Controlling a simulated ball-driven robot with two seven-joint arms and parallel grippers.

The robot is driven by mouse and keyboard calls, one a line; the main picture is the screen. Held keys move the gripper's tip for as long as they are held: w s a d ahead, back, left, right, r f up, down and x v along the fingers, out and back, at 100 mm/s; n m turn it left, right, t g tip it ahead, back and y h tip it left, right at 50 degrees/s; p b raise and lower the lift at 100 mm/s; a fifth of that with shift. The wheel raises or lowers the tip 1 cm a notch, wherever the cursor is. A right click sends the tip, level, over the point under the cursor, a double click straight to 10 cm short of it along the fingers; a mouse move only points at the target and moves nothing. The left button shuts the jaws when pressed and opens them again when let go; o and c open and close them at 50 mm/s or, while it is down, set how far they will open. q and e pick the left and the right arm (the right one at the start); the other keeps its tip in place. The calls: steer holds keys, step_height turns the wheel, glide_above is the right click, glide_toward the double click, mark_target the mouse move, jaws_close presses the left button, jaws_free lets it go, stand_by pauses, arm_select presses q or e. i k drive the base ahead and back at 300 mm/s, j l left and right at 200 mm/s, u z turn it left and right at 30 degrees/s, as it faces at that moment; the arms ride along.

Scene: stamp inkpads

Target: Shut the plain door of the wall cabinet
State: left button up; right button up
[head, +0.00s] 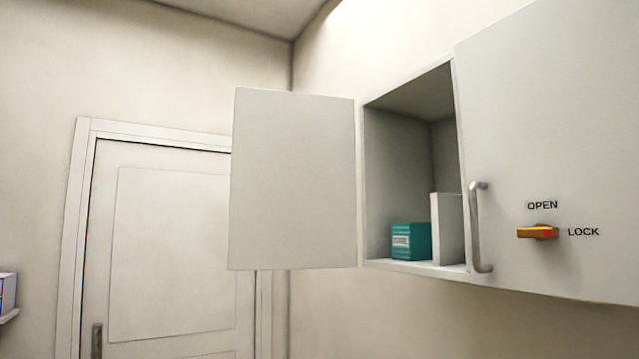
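The wall cabinet (412,266) hangs on the wall at the right in the head view. Its plain door (293,180) is at the left side of the cabinet and stands wide open, swung out to the left. The compartment behind it is exposed. It holds a teal box (411,241) with a pale label and a light grey upright item (447,229). Neither of my grippers shows in the head view.
The cabinet's other door (545,130) is shut, with a metal bar handle (477,228) and an orange knob (537,233) beside the words OPEN and LOCK. A white room door (170,255) is behind at left. A small shelf (8,316) with a box (7,292) is at far left.

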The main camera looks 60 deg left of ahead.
mark_target(293, 205)
steer(key=j+z, duration=0.35)
steer(key=j, duration=0.2)
steer(key=k+j+z, duration=0.15)
steer(key=j+z, duration=0.2)
steer(key=j, duration=0.2)
steer(key=k+j, duration=0.1)
steer(key=j, duration=0.3)
steer(key=k+j, duration=0.1)
steer(key=j, duration=0.35)
steer(key=k+j+z, duration=0.1)
steer(key=j, duration=0.3)
steer(key=k+j, duration=0.1)
steer(key=j, duration=0.3)
steer(key=k+j+z, duration=0.1)
steer(key=j, duration=0.35)
steer(key=k+j, duration=0.15)
steer(key=j, duration=0.25)
steer(key=k+j, duration=0.15)
steer(key=j, duration=0.25)
steer(key=k+j+z, duration=0.1)
steer(key=j, duration=0.3)
